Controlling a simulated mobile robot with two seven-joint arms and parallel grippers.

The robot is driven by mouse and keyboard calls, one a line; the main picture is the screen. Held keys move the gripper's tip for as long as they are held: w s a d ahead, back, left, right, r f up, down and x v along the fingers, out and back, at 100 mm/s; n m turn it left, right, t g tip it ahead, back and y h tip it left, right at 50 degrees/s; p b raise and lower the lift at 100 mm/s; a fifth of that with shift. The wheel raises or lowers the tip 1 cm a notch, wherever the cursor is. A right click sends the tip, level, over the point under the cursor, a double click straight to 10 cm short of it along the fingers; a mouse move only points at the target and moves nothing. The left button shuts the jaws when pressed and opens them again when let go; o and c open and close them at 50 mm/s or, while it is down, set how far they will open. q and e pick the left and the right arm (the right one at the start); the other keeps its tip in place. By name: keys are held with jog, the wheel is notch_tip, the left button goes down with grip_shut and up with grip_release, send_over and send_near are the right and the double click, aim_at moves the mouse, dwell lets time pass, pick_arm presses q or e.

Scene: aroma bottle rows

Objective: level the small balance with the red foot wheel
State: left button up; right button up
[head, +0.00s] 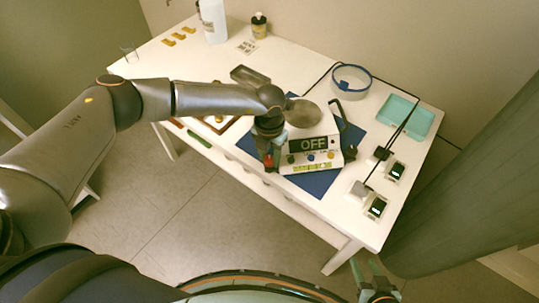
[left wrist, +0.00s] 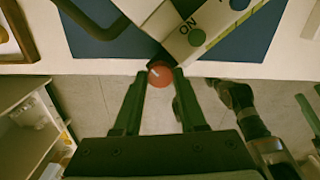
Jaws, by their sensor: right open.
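The small balance (head: 313,160) stands on a blue mat (head: 316,184), with a round metal pan (head: 303,112) and a display reading OFF. The red foot wheel (left wrist: 160,74) is at the balance's corner by the table edge, with a white mark on its face. It shows partly in the head view (head: 268,162). My left gripper (left wrist: 161,72) has a fingertip against each side of the wheel and looks shut on it. In the head view it reaches down beside the balance's left corner. My right gripper (head: 367,268) is open and empty, off the table's front edge.
A metal tray (head: 250,75), white bottle (head: 213,20) and dark bottle (head: 259,26) are behind.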

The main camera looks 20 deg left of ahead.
pick_arm(q)
grip_shut()
